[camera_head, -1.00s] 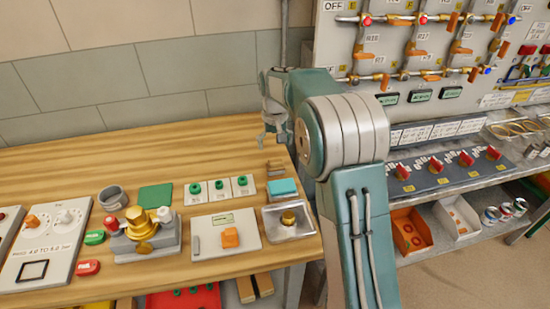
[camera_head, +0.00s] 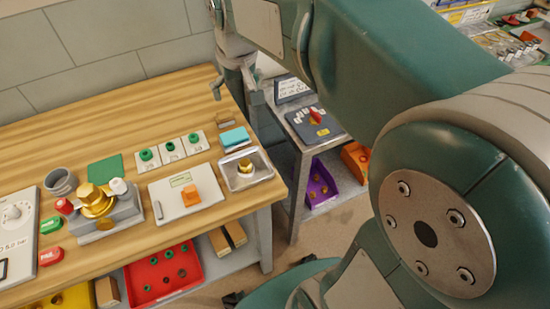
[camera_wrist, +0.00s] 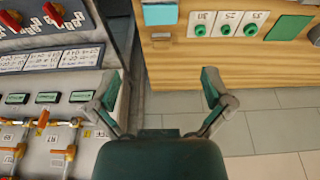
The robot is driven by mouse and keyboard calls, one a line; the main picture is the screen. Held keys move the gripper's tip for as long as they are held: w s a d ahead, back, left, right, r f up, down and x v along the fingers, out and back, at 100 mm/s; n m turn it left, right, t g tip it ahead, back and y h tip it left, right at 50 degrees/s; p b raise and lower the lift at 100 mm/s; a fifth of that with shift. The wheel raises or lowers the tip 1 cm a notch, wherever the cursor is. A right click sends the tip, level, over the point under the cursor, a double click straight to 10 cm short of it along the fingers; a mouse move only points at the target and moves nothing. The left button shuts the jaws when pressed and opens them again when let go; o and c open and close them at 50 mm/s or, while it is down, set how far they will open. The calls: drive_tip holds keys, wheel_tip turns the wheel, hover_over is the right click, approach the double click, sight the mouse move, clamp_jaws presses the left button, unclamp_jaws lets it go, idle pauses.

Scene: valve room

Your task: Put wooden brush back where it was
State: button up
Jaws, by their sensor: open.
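A small brown wooden piece, which may be the wooden brush (camera_head: 229,117), lies near the back right corner of the wooden table (camera_head: 130,115). It is too small to identify for certain. In the wrist view a small brown and pale piece (camera_wrist: 161,36) sits at the table's edge below a teal block. My gripper (camera_wrist: 162,92) is open and empty, its two fingers spread wide over the gap and floor beside the table. In the head view my gripper (camera_head: 234,93) is partly hidden by my arm, just behind the table's back right corner.
A shelf unit (camera_head: 300,140) stands to the right across a gap. The back left tabletop is bare.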

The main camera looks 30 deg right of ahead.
drive_tip(key=s+f+t, duration=0.1)
drive_tip(key=s, duration=0.7)
drive_tip(key=s+f+t, duration=0.1)
drive_tip(key=s+f, duration=0.1)
drive_tip(key=s, duration=0.7)
drive_tip(key=shift+f+t, duration=0.25)
drive_tip(key=shift+t, duration=0.05)
